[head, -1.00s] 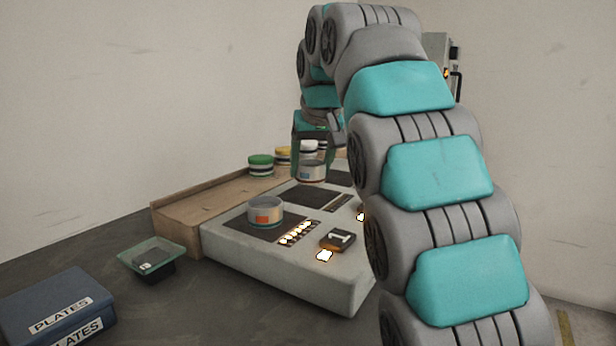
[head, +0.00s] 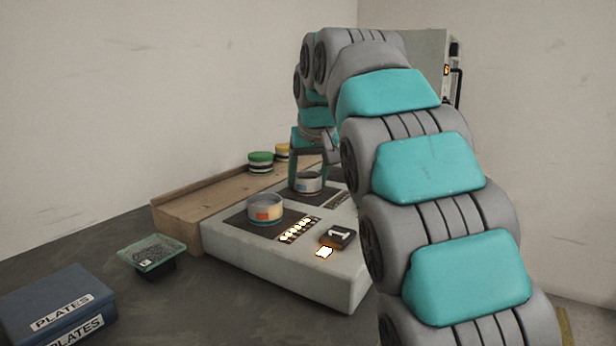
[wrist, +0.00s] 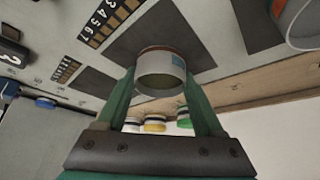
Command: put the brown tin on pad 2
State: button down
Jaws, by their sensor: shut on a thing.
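The brown tin (head: 308,182) is a short grey tin with a blue label; the wrist view shows a brown band (wrist: 152,50) around its bottom end. My gripper (head: 306,172) is shut on it, one green finger on either side in the wrist view (wrist: 160,85). The tin is over the dark middle pad (head: 280,195), which looks like pad 2 and also shows behind the tin in the wrist view (wrist: 200,57). I cannot tell whether the tin touches the pad. My arm hides the far part of the grey unit.
Another tin with an orange label (head: 264,208) stands on the nearest pad, by a block marked 1 (head: 338,236). Jars with green (head: 260,162) and yellow (head: 283,151) lids stand on the wooden ledge (head: 185,205).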

jog(key=shift+f, duration=0.1)
grip_release()
dwell(0.3)
jog(key=shift+r, duration=0.35)
jog(key=p+v, duration=0.2)
jog(key=v, duration=0.9)
jog(key=shift+s+r, duration=0.25)
jog(key=shift+s, duration=0.05)
